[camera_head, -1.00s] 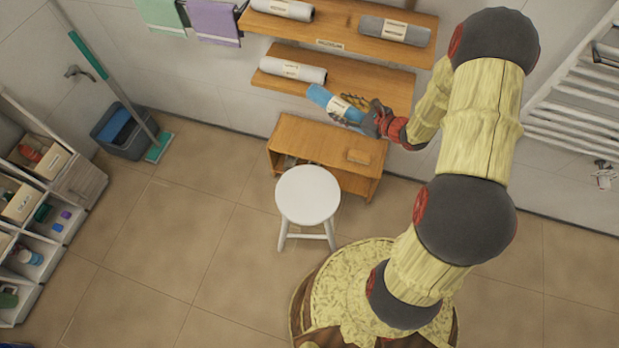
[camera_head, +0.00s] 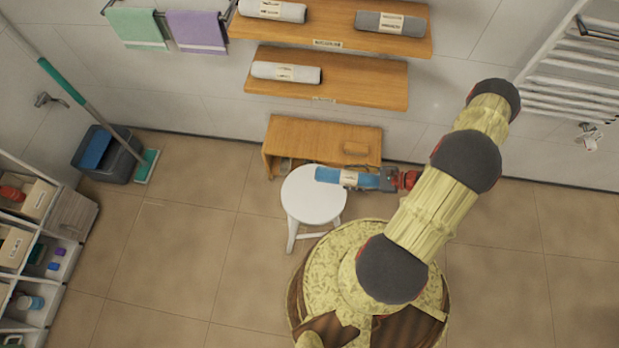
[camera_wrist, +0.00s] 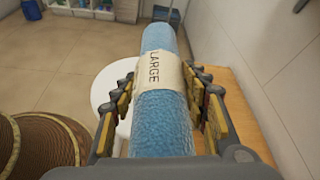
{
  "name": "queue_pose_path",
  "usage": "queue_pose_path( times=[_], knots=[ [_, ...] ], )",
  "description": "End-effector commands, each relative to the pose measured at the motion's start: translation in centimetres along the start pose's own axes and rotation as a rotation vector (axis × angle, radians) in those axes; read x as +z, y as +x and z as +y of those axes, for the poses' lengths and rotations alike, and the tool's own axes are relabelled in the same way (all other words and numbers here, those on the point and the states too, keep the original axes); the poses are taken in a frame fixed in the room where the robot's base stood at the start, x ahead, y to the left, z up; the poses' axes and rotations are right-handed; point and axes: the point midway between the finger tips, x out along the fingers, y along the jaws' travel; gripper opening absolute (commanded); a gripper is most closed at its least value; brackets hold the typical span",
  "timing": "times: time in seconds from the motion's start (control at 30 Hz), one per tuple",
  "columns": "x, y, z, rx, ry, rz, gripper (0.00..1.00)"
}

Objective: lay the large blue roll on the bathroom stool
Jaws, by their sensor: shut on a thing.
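The large blue roll (camera_head: 329,175) has a pale band, which reads LARGE in the wrist view (camera_wrist: 162,120). My gripper (camera_head: 366,180) is shut on it; in the wrist view the fingers (camera_wrist: 160,100) lie on both sides of the band. The roll points left, its far end over the right part of the round white seat of the bathroom stool (camera_head: 304,203). In the wrist view the stool seat (camera_wrist: 104,90) shows partly behind the roll and fingers. Whether the roll touches the seat I cannot tell.
A low wooden cabinet (camera_head: 300,133) stands just behind the stool. Wooden shelves with grey and white rolls (camera_head: 286,72) hang above it. A bucket and mop (camera_head: 112,155) stand at the left wall. The floor left of the stool is clear.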

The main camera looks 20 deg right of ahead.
Motion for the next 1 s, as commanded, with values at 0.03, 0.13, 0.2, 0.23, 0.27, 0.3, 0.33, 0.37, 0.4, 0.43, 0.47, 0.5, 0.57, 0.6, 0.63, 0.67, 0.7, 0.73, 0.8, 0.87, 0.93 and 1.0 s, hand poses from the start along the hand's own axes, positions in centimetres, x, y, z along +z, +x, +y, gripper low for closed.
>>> queue_pose_path(
  times=[0.03, 0.13, 0.2, 0.23, 0.27, 0.3, 0.33, 0.37, 0.4, 0.43, 0.47, 0.5, 0.57, 0.6, 0.63, 0.67, 0.7, 0.73, 0.8, 0.87, 0.93, 1.0],
  knots=[
    [-0.2, 0.3, 0.2, 0.003, -0.003, -0.001, 0.1],
    [-0.5, 1.8, 0.1, 0.009, -0.005, -0.003, 0.1],
    [-0.7, 3.4, -0.2, 0.01, -0.005, -0.003, 0.1],
    [-0.8, 4.2, -0.4, 0.011, -0.005, -0.003, 0.1],
    [-0.9, 4.9, -0.6, 0.011, -0.005, -0.003, 0.1],
    [-1.0, 5.8, -0.8, 0.011, -0.005, -0.002, 0.1],
    [-1.1, 6.5, -1.0, 0.01, -0.005, -0.002, 0.1],
    [-1.2, 7.2, -1.2, 0.01, -0.005, -0.002, 0.1],
    [-1.3, 8.2, -1.4, 0.01, -0.005, -0.002, 0.1],
    [-1.4, 8.9, -1.6, 0.009, -0.005, -0.002, 0.1],
    [-1.4, 9.6, -1.8, 0.01, -0.005, -0.003, 0.1],
    [-1.9, 10.5, -1.9, 0.008, -0.003, -0.002, 0.1],
    [-2.8, 11.6, -1.9, 0.008, -0.003, -0.002, 0.1],
    [-3.2, 12.4, -2.0, 0.007, -0.003, -0.002, 0.1],
    [-3.5, 12.9, -2.0, 0.008, -0.003, -0.002, 0.1],
    [-3.8, 13.3, -2.1, 0.007, -0.003, -0.002, 0.1],
    [-4.0, 13.8, -2.2, 0.006, -0.003, -0.001, 0.1],
    [-4.2, 14.1, -2.3, 0.006, -0.004, -0.001, 0.1],
    [-4.5, 14.6, -2.3, 0.005, -0.004, -0.001, 0.1],
    [-4.6, 14.9, -2.4, 0.004, -0.003, -0.001, 0.1],
    [-4.8, 15.2, -2.4, 0.004, -0.002, -0.001, 0.1],
    [-5.1, 15.7, -2.4, 0.005, -0.003, -0.001, 0.1]
  ],
)
